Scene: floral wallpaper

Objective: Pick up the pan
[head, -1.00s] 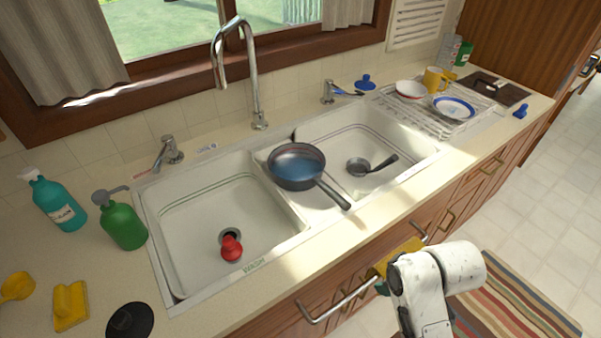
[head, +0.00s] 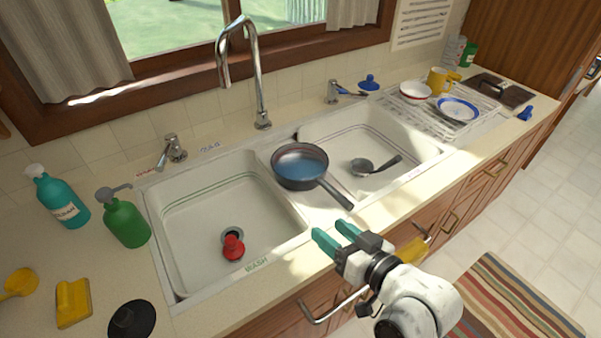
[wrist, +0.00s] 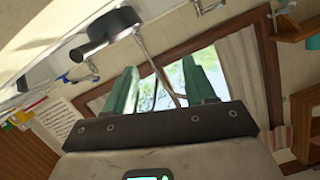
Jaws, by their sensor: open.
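The dark pan (head: 299,168) rests on the divider between the two sink basins in the head view. Its handle (head: 336,195) points toward the front right, to the counter's front edge. My gripper (head: 335,237) is in front of the counter edge, just below the handle's end, with its teal fingers apart and empty. In the wrist view, the open fingers (wrist: 162,92) show against the window, and the pan (wrist: 92,45) appears at the upper left, apart from the fingers.
A ladle (head: 374,165) lies in the right basin and a red object (head: 233,246) in the left basin. The tall faucet (head: 256,75) stands behind the pan. Drawer handles (head: 325,309) stick out below the counter. A dish rack (head: 436,113) stands at the right.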

